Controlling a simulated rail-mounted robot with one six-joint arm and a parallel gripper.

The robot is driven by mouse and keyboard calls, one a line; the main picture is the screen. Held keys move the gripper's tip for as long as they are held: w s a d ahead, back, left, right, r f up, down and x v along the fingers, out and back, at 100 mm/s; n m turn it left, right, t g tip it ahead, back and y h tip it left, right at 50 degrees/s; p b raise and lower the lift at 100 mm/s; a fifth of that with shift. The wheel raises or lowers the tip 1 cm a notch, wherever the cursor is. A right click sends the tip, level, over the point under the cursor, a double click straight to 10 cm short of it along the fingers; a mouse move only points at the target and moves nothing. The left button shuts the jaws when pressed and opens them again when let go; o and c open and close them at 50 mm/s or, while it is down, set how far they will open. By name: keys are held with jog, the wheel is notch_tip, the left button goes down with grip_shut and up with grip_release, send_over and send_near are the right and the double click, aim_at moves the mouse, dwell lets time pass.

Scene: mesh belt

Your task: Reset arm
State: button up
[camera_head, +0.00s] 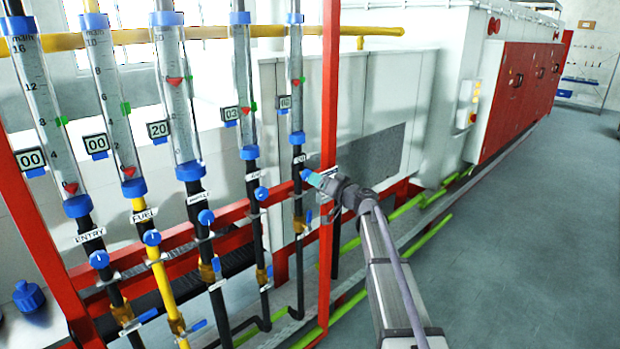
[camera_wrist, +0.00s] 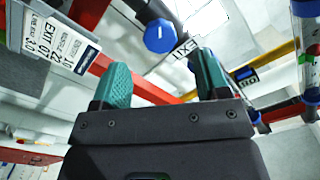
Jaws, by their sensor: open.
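My gripper (camera_head: 312,178) is at the rightmost flowmeter pipe in the head view, close to a blue knob (camera_head: 305,174). In the wrist view my gripper (camera_wrist: 162,85) shows two teal fingers spread apart with nothing between them. My arm reaches in from the lower right of the head view.
A red upright post (camera_head: 329,100) stands right beside my gripper. Several flowmeter tubes with blue knobs, such as the FUEL knob (camera_head: 152,238), line the left. A white and red furnace (camera_head: 510,90) stands behind. Open grey floor (camera_head: 530,240) lies to the right.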

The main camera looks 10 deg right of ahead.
jog(key=v, duration=0.3)
jog(key=shift+s+d, duration=0.15)
jog(key=shift+s, duration=0.05)
jog(key=s+a+f+g+h, duration=0.25)
jog(key=s+f+g, duration=0.35)
jog(key=s, duration=0.4)
jog(key=s+a+f+g+h, duration=0.1)
jog(key=s+a+f+g, duration=0.35)
jog(key=s+f, duration=0.4)
jog(key=s+f+g+h, duration=0.1)
jog(key=s+g+h, duration=0.1)
jog(key=s, duration=0.8)
jog(key=s+d+f+g+h, duration=0.1)
jog(key=s+h, duration=0.3)
jog(key=s, duration=0.6)
jog(key=shift+s+f+g, duration=0.3)
jog(key=shift+f+g, duration=0.1)
jog(key=shift+g, duration=0.35)
